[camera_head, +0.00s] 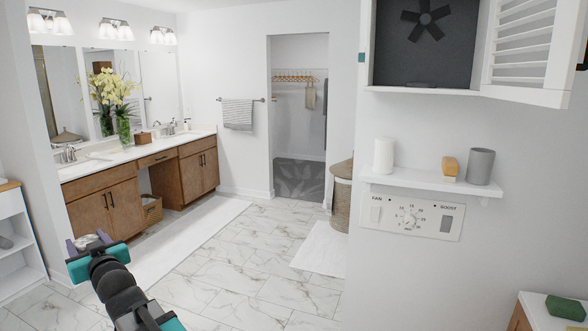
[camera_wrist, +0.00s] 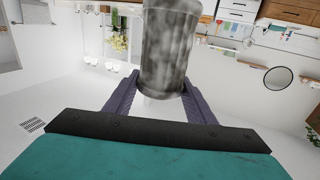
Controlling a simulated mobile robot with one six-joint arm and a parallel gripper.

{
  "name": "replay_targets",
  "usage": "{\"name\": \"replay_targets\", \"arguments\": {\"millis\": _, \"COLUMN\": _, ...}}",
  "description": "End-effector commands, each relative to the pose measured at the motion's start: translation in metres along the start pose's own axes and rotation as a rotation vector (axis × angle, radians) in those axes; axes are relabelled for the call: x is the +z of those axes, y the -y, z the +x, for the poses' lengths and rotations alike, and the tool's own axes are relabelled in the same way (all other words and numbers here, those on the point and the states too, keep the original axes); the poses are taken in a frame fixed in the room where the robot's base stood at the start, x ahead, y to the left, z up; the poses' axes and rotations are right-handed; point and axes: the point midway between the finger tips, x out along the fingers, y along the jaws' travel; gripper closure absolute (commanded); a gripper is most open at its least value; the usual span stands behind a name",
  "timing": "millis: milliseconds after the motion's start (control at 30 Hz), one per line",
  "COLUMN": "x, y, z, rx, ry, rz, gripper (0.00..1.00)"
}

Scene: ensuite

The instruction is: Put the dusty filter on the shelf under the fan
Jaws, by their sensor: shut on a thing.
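My gripper (camera_head: 90,240) is at the lower left of the head view, out over the floor and far from the shelf. It is shut on the dusty filter, a mottled grey cylinder (camera_wrist: 168,50) between the purple fingers in the wrist view. In the head view only a small pale part of the filter shows between the fingers. The white shelf (camera_head: 420,181) is on the right wall. Above it the dark fan (camera_head: 426,18) sits in an open housing, its louvred cover (camera_head: 522,42) swung out to the right.
A white cylinder (camera_head: 384,155) stands at the shelf's left end. A yellow-brown block (camera_head: 450,168) and grey cup (camera_head: 480,166) stand to the right. Bare shelf lies between cylinder and block. A fan control panel (camera_head: 411,217) is below.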

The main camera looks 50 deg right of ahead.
Motion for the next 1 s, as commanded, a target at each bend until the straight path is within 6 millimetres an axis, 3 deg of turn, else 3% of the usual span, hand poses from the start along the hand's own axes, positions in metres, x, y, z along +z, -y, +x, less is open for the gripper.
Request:
{"name": "replay_targets", "arguments": {"millis": 433, "x": -0.001, "y": -0.012, "z": 0.000, "rx": 0.014, "ry": -0.001, "rz": 0.000, "gripper": 0.73}}
{"name": "replay_targets", "arguments": {"millis": 567, "x": -0.005, "y": -0.026, "z": -0.001, "rx": 0.032, "ry": -0.001, "rz": -0.001, "gripper": 0.73}}
{"name": "replay_targets", "arguments": {"millis": 767, "x": -0.020, "y": -0.074, "z": -0.007, "rx": 0.097, "ry": 0.000, "rz": -0.006, "gripper": 0.73}}
{"name": "replay_targets", "arguments": {"millis": 1000, "x": -0.046, "y": -0.163, "z": -0.027, "rx": 0.221, "ry": 0.003, "rz": -0.012, "gripper": 0.73}}
